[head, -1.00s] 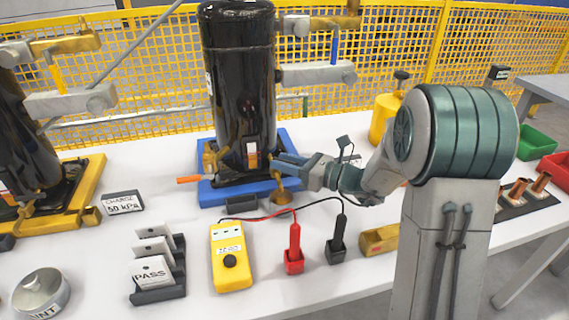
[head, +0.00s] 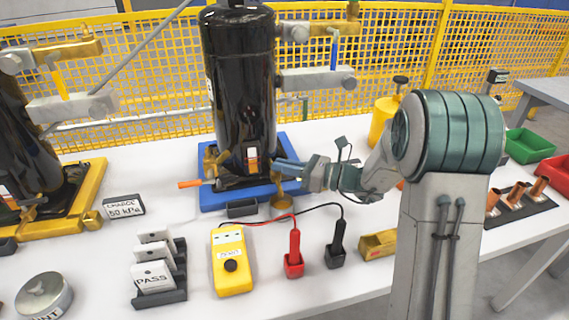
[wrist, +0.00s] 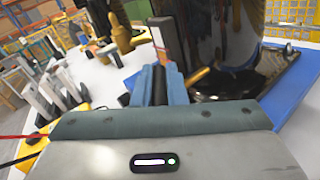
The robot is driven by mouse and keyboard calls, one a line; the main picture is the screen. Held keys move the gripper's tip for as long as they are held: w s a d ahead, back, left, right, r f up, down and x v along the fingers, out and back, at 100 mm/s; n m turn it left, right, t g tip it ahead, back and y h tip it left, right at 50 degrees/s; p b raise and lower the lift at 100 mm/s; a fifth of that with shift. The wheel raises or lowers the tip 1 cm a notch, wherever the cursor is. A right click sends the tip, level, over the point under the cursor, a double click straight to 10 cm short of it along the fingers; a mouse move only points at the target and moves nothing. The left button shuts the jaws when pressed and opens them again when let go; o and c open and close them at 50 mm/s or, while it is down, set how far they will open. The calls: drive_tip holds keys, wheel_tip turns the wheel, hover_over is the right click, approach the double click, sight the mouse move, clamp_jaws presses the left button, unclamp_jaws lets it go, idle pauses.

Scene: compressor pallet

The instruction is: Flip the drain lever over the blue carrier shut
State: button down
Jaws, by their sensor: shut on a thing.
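The blue carrier (head: 228,205) lies on the white bench under a tall black compressor (head: 243,90). My gripper (head: 282,168) is low at the carrier's right front, beside the compressor's foot. Its blue fingers are close together in the wrist view (wrist: 160,86), with a thin dark piece between them. I take this for the drain lever, mostly hidden by the fingers. A short brass stub (wrist: 202,75) shows just right of the fingers, and a brass cup (head: 282,207) is below them. An orange-tipped handle (head: 190,184) sticks out left of the carrier.
A yellow meter (head: 231,262) stands in front, with red (head: 294,255) and black (head: 337,245) probes in holders and leads close below my gripper. PASS tags (head: 153,275) stand front left. A second compressor on a yellow carrier (head: 85,205) stands left. A yellow mesh fence is behind.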

drive_tip(key=n+g+p, duration=0.1)
drive_tip(key=g, duration=0.1)
drive_tip(key=n+g+p, duration=0.1)
drive_tip(key=g+p, duration=0.1)
drive_tip(key=w+n+g+p, duration=0.1)
drive_tip(key=g, duration=0.1)
drive_tip(key=shift+d+r+n+y, duration=0.1)
drive_tip(key=shift+r+n+y, duration=0.1)
drive_tip(key=shift+n+y, duration=0.2)
drive_tip(key=n+g+p, duration=0.1)
drive_tip(key=g, duration=0.1)
drive_tip(key=n+g+p, duration=0.1)
drive_tip(key=g+p, duration=0.1)
drive_tip(key=shift+w+f+n+g+h, duration=0.2)
drive_tip(key=shift+n+g+h, duration=0.1)
drive_tip(key=shift+n, duration=0.1)
drive_tip(key=shift+p, duration=0.3)
drive_tip(key=c, duration=1.5)
unclamp_jaws()
drive_tip(key=shift+w, duration=0.1)
drive_tip(key=v, duration=0.7)
drive_tip(key=shift+w+d, duration=0.1)
drive_tip(key=shift+d, duration=0.1)
